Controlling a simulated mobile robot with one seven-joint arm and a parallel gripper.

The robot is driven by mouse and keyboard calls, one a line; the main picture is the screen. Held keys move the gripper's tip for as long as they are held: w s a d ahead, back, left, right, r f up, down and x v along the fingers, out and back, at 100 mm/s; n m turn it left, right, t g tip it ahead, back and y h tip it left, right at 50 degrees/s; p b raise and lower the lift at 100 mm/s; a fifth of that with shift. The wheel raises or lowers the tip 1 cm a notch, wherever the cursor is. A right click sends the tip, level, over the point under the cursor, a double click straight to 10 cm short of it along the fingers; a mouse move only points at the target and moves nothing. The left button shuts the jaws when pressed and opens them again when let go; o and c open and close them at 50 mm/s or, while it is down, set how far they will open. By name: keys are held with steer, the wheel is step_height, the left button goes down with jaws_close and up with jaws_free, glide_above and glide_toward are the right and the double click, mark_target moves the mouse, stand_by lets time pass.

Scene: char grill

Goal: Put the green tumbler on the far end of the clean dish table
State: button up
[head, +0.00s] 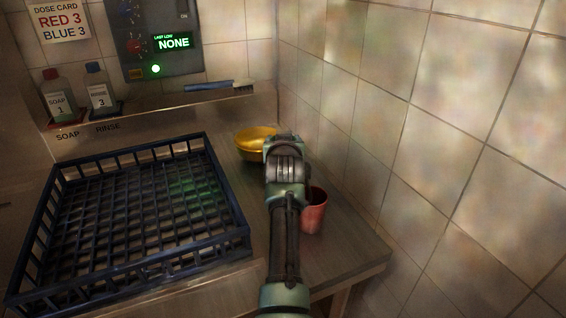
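I cannot make out a green tumbler in the head view; it may be hidden behind my arm or out of view. My arm reaches away over a wooden table (345,262), likely the clean dish table. My gripper (284,145) is at the arm's far end, near the bowl; its fingers are hidden by the wrist, so I cannot see whether they are open or hold anything.
A yellow bowl (250,146) sits left of my wrist; a red cup (315,213) stands right of my forearm. A dark blue rack (240,238) fills the left, with a greenish patch inside. Soap bottle (58,100), rinse bottle (101,93) and brush (215,86) line the shelf; a tiled wall (440,130) bounds the right.

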steer(key=shift+f, duration=2.35)
steer(key=shift+f+b, duration=0.2)
steer(key=shift+b, duration=0.15)
steer(key=o, duration=1.4)
steer(key=shift+r, duration=0.1)
steer(key=shift+r, duration=0.1)
steer(key=shift+p, duration=0.3)
